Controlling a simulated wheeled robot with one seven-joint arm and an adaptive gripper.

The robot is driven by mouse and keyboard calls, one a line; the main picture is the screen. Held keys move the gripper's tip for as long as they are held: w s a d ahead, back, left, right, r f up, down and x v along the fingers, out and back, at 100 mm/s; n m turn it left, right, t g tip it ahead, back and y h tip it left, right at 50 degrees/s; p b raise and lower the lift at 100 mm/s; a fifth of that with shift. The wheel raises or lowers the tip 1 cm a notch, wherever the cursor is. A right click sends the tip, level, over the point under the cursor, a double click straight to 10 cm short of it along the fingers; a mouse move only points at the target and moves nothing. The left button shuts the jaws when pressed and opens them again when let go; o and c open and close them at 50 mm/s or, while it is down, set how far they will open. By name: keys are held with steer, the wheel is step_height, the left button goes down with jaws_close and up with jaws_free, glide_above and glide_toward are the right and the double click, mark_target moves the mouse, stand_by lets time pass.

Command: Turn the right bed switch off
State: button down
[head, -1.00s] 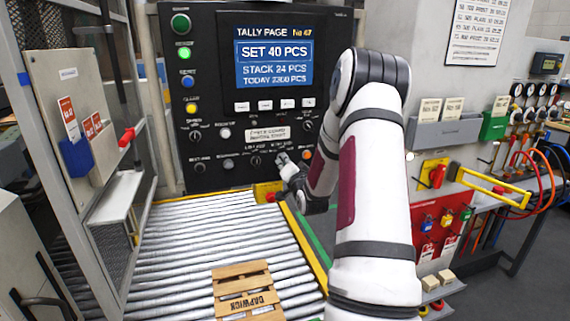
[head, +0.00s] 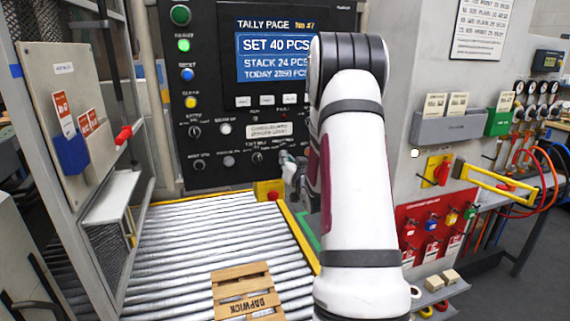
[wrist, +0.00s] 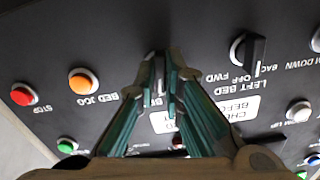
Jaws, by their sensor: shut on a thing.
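My gripper (wrist: 159,82) is at the black control panel in the wrist view, which shows the panel upside down. Its two teal-lined fingers are closed on a dark narrow knob (wrist: 158,62), the right bed switch, between the orange bed jog button and the left bed switch. The fingers hide most of this switch and part of its label, so its setting cannot be read. The left bed switch (wrist: 255,50), marked back, off and fwd, is beside it, apart from the fingers. In the head view my gripper (head: 290,165) is at the panel's lower right, partly behind my arm.
The orange bed jog button (wrist: 83,81) and red stop button (wrist: 24,95) are close by on the panel. A yellow box with a red button (head: 268,190) stands below my gripper. A roller conveyor (head: 190,240) carries a wooden pallet (head: 247,291).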

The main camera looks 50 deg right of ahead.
steer(key=shift+n+b, duration=0.6)
steer(key=shift+n, duration=0.5)
steer(key=c, duration=1.7)
jaws_free()
steer(key=v, duration=1.2)
steer(key=shift+s, duration=0.1)
